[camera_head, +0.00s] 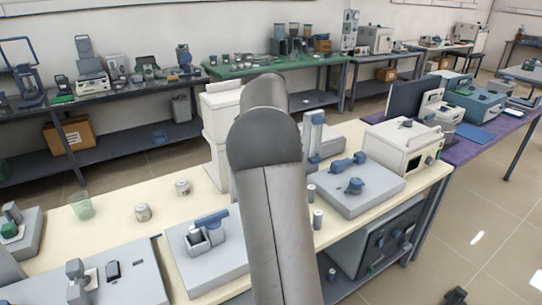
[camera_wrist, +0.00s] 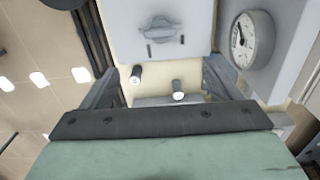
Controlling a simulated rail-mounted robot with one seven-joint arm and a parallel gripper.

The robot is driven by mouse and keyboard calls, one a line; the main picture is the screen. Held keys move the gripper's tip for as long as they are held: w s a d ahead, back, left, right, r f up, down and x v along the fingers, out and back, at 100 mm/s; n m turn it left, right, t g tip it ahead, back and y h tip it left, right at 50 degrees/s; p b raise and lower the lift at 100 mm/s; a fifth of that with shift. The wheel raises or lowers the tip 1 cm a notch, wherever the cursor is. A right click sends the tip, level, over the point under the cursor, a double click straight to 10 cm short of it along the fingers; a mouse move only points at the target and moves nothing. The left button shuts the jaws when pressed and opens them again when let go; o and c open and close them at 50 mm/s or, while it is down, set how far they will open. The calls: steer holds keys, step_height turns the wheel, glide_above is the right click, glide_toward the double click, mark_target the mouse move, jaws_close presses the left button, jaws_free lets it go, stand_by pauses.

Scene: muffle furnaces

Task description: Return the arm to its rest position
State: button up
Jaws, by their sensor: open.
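My arm (camera_head: 272,200) rises through the middle of the head view and hides part of the bench behind it. My gripper (camera_wrist: 160,88) shows in the wrist view with its two dark fingers wide apart, one at the left and one at the right. I see nothing held between them. Beyond the fingers are two small metal cylinders (camera_wrist: 136,76) and a pale panel with a knob (camera_wrist: 158,30). My gripper cannot be made out in the head view.
The cream bench (camera_head: 335,240) carries a white box-shaped instrument (camera_head: 405,147), grey platforms and small metal jars (camera_head: 183,187). A dark-fronted unit (camera_head: 380,238) sits under its right end. A round gauge (camera_wrist: 246,40) is close to the right finger. Tiled floor at the right is mostly clear.

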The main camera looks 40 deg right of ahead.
stand_by(0.4)
steer(key=s+a+f+n+y, duration=0.1)
steer(key=s+a+n, duration=0.45)
steer(key=a, duration=0.55)
steer(key=s+a+f+n, duration=0.1)
steer(key=s+a+n, duration=0.45)
steer(key=a, duration=0.55)
steer(key=s+a+f+n, duration=0.3)
steer(key=s+a+n, duration=0.1)
steer(key=s, duration=0.3)
steer(key=s+a+f+n, duration=0.4)
steer(key=s+a+n, duration=0.1)
steer(key=s, duration=0.3)
steer(key=shift+s+a+h, duration=0.15)
steer(key=shift+a+h, duration=0.25)
steer(key=shift+a, duration=0.2)
